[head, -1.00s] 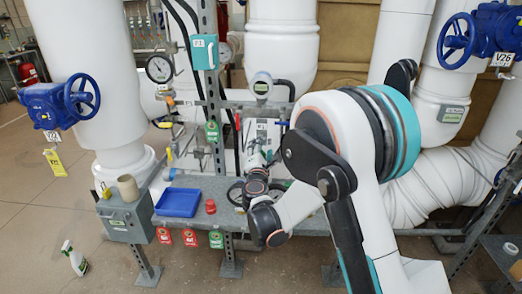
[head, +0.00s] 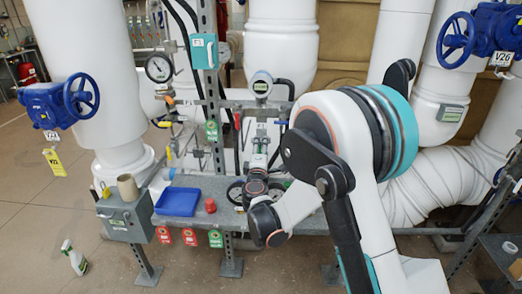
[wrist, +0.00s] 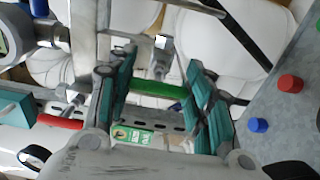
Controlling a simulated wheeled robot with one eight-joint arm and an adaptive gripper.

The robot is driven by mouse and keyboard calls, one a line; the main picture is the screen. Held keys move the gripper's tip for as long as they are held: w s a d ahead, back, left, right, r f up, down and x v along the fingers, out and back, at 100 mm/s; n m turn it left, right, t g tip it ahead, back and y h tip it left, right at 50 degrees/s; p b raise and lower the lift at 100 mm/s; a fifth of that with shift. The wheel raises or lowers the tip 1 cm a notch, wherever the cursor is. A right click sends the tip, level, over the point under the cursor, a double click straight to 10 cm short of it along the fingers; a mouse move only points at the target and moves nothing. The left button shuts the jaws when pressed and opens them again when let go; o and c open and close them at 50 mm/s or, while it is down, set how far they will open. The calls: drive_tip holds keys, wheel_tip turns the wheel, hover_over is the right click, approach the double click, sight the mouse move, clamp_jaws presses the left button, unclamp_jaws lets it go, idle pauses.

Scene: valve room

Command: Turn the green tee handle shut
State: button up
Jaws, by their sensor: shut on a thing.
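The green tee handle (wrist: 160,89) shows in the middle of the wrist view as a short green bar lying crosswise, with a metal stem behind it. My gripper (wrist: 160,86) has its teal-padded fingers on either side of the bar, shut on its two ends. In the head view my gripper (head: 259,150) reaches to the pipework behind the bench. The green handle cannot be made out there.
A red lever (wrist: 60,121) lies left of my fingers, and a green tag (wrist: 132,135) hangs close by. The bench holds a blue tray (head: 177,202) and a red cap (head: 210,206). A grey upright post (head: 213,100) stands left of my gripper.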

idle(0.3)
drive_tip(key=o, duration=1.1)
drive_tip(key=s, duration=1.2)
drive_tip(key=shift+a, duration=0.2)
